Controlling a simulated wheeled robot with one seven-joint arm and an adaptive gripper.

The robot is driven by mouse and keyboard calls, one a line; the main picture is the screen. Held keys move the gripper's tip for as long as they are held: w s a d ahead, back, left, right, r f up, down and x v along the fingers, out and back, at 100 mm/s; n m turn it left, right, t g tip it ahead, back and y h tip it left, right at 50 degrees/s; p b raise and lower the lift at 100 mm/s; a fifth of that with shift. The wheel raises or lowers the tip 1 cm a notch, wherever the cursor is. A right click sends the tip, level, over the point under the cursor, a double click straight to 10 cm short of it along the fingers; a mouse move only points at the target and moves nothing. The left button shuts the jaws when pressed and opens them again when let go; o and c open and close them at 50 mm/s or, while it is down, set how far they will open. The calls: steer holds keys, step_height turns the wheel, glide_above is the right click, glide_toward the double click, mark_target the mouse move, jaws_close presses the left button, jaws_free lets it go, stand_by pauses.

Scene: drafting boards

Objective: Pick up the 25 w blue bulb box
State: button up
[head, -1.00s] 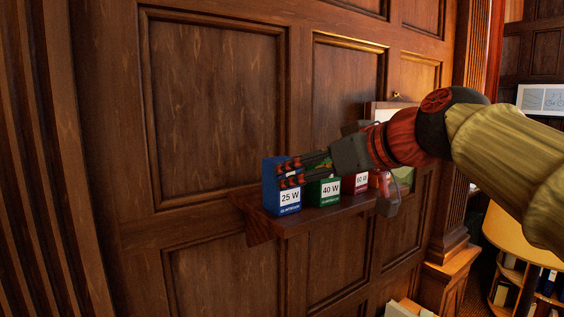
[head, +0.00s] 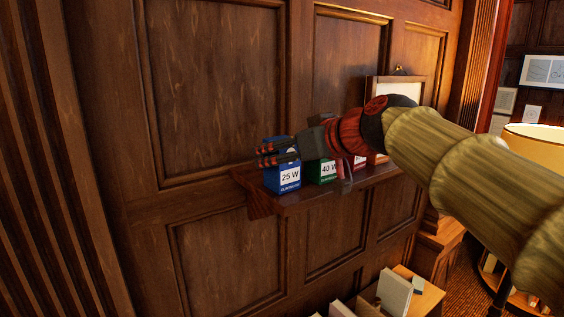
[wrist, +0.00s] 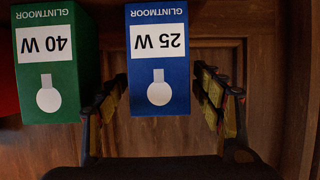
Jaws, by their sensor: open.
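The blue 25 W bulb box (head: 290,184) stands upright at the left end of the wall shelf in the head view. In the wrist view the same blue box (wrist: 158,75) appears upside down, between the two fingers. My gripper (head: 275,156) is in front of the upper part of the blue box and hides some of it. In the wrist view my gripper (wrist: 163,105) is open, with one finger on each side of the box and gaps showing near the tips. I cannot tell whether either finger touches the box.
The green 40 W box (wrist: 45,85) stands close beside the blue box, near one finger. A red box (head: 360,162) is farther right along the shelf, partly hidden by my arm. The wooden shelf (head: 310,198) is fixed to a panelled wall. A framed picture (head: 413,90) stands behind.

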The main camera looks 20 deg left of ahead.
steer(key=shift+c, duration=1)
steer(key=c, duration=1)
steer(key=shift+c, duration=0.2)
steer(key=shift+r, duration=0.1)
